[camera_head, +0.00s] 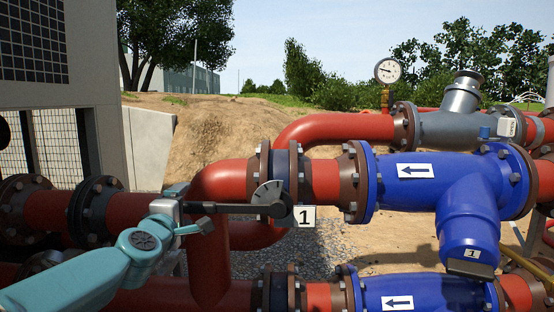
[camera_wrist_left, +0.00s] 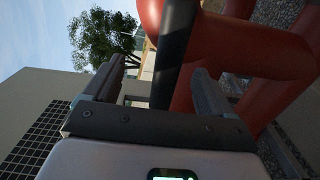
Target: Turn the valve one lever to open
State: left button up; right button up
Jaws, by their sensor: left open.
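Valve one (camera_head: 277,178) is a flanged valve on the upper red pipe, beside a white plate marked 1 (camera_head: 304,216). Its black lever (camera_head: 237,208) points left, along the pipe, from a dark round disc (camera_head: 271,199). My left gripper (camera_head: 193,209) is at the lever's left end, with its fingers open. In the left wrist view, the dark lever (camera_wrist_left: 174,55) runs between the two spread fingers of my left gripper (camera_wrist_left: 160,75). I cannot tell whether either finger touches it. My right gripper is not in view.
A blue pipe body (camera_head: 460,185) with arrow labels lies right of the valve. A pressure gauge (camera_head: 388,71) stands on the rear red pipe (camera_head: 335,127). Another blue section (camera_head: 440,293) runs below. A grey chiller housing (camera_head: 95,60) stands at the left.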

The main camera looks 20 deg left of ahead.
pick_arm(q)
jog(key=v, duration=0.7)
jog(key=shift+b, duration=0.3)
